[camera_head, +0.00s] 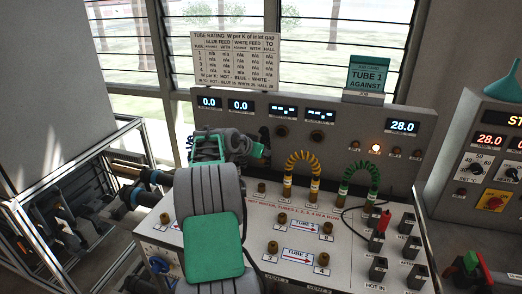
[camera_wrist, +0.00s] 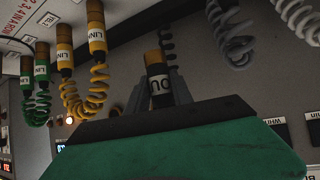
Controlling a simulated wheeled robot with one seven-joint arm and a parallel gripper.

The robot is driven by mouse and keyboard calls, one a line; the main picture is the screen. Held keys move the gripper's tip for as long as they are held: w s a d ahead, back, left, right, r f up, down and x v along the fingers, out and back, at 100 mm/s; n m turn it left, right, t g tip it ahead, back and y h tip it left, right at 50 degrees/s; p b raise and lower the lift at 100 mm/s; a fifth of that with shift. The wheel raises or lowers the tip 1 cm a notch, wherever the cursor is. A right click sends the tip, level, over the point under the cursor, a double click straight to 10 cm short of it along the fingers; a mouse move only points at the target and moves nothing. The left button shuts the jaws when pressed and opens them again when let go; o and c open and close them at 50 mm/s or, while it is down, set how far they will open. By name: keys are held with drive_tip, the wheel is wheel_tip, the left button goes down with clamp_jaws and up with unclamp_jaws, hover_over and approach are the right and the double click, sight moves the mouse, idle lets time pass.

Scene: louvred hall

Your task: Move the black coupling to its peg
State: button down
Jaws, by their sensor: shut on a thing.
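My gripper (camera_wrist: 157,92) is shut on a coupling with a brass end, a dark body and a white label (camera_wrist: 158,84); the label's letters are only partly readable. I take this to be the black coupling. In the head view my gripper (camera_head: 258,150) is at the left part of the bench, in front of the upright panel, and my arm hides most of what it holds. Brass pegs stand on the sloping white board (camera_head: 345,250), among them one near the TUBE 1 label (camera_head: 282,219). I cannot tell which peg belongs to the black coupling.
A yellow coiled hose (camera_head: 302,165) and a green coiled hose (camera_head: 360,178) stand on the board right of my gripper. Grey coils (camera_wrist: 232,38) hang close by in the wrist view. A red-topped plug (camera_head: 380,228) with a black lead is at the board's right.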

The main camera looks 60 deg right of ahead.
wheel_tip(320, 180, down, 7)
drive_tip(key=b, duration=0.2)
drive_tip(key=shift+w+b, duration=0.1)
drive_tip(key=shift+b, duration=0.2)
drive_tip(key=shift+a+f+b, duration=0.15)
drive_tip(key=shift+f+b, duration=0.2)
drive_tip(key=shift+b, duration=0.2)
drive_tip(key=shift+f+b, duration=0.2)
drive_tip(key=shift+b, duration=0.25)
drive_tip(key=shift+f+b, duration=1.35)
drive_tip(key=shift+f, duration=0.15)
drive_tip(key=shift+r, duration=0.1)
